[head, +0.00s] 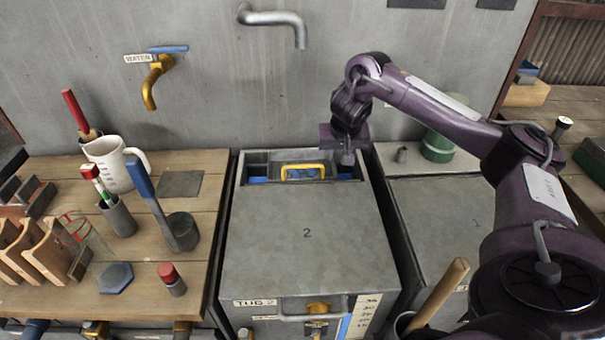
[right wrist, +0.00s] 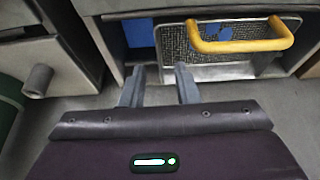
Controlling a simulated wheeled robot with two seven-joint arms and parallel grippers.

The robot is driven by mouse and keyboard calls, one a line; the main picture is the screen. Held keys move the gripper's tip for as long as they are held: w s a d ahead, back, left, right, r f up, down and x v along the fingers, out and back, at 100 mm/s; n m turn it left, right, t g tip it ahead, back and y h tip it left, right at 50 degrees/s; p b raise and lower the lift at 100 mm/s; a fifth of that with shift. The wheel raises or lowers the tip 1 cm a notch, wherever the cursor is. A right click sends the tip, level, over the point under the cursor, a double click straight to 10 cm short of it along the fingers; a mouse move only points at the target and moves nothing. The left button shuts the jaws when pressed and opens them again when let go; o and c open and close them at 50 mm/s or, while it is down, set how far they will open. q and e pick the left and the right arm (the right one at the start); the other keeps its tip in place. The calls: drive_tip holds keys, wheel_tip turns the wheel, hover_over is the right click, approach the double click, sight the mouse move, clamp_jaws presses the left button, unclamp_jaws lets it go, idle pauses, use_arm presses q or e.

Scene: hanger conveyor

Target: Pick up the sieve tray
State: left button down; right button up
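The sieve tray (right wrist: 215,57) has a wire mesh, a metal rim and a yellow handle (right wrist: 242,44). It sits in the open slot at the back of tub 2, where its yellow handle (head: 303,168) shows in the head view. My right gripper (head: 347,159) hangs at the slot's right back corner, beside the handle and apart from it. In the right wrist view the two fingers of my right gripper (right wrist: 159,76) are apart with nothing between them, and the handle lies to their upper right. Much of the tray is hidden inside the tub. My left gripper is out of view.
A second tub lid (head: 435,215) lies to the right under my right arm. A wooden bench (head: 215,165) on the left holds a white jug (head: 112,165), tools and blocks. A spout (head: 275,18) juts from the wall above.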

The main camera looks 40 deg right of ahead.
sight(335, 164)
drive_tip(key=b+x, duration=0.1)
drive_tip(key=x, duration=0.2)
drive_tip(key=shift+w+d+f, duration=0.15)
drive_tip(key=shift+w+d, duration=0.05)
drive_tip(key=shift+d, duration=0.05)
drive_tip(key=x, duration=0.5)
drive_tip(key=shift+w+d+f, duration=0.25)
drive_tip(key=shift+w+d, duration=0.05)
drive_tip(key=shift+w, duration=0.05)
clamp_jaws()
drive_tip(key=shift+r, duration=0.1)
